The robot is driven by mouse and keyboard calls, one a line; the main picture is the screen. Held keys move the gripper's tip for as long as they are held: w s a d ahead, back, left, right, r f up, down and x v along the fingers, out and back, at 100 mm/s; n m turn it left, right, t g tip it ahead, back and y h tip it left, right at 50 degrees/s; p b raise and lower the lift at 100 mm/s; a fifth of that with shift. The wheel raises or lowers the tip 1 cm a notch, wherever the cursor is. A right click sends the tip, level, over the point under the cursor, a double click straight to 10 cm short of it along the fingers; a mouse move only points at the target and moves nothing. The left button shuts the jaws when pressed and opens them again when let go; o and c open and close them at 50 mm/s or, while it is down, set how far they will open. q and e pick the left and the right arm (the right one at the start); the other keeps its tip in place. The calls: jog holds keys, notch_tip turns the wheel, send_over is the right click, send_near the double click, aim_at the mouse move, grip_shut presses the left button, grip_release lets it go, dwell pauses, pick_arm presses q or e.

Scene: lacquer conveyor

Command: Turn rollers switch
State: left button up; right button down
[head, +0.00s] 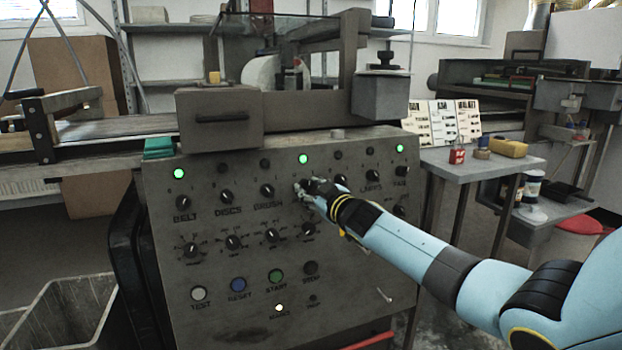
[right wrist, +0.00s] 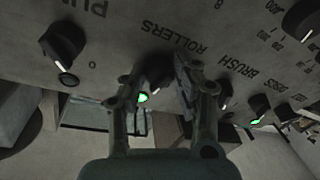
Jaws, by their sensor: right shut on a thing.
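My right gripper (right wrist: 160,80) is shut on this knob, with one finger on each side. In the head view my right gripper (head: 308,187) reaches the upper part of the grey control panel (head: 160,235) and hides most of the knob and its label. A green lamp (head: 303,158) is lit above it, and it also shows between the fingers in the right wrist view (right wrist: 142,97). My left gripper is not in view.
The brush knob (head: 267,191) is close on the left, with the discs (head: 226,197) and belt (head: 183,202) knobs beyond it. The pump knob (right wrist: 62,45) is on the other side. Smaller dials and push buttons, including green START (head: 275,276), lie below.

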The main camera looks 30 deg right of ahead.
jog(key=n+p, duration=0.1)
jog(key=p, duration=0.1)
jog(key=n+p, duration=0.2)
jog(key=shift+r+g, duration=0.3)
jog(key=shift+r, duration=0.05)
jog(key=n+p, duration=0.1)
jog(key=n, duration=0.1)
jog(key=shift+f+n+y+p, duration=0.1)
jog(key=shift+n+y+p, duration=0.25)
jog(key=shift+n+y, duration=0.05)
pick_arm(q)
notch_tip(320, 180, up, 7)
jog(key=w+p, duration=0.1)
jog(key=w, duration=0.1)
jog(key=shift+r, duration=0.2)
pick_arm(e)
jog(key=shift+f+n+g, duration=0.1)
jog(key=shift+n+g, duration=0.3)
jog(key=shift+n, duration=0.8)
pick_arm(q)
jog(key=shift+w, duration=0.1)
pick_arm(e)
jog(key=c, duration=1)
grip_release()
jog(key=shift+c, duration=0.2)
jog(key=shift+o, duration=0.2)
jog(key=shift+d, duration=0.1)
jog(key=shift+s, duration=0.1)
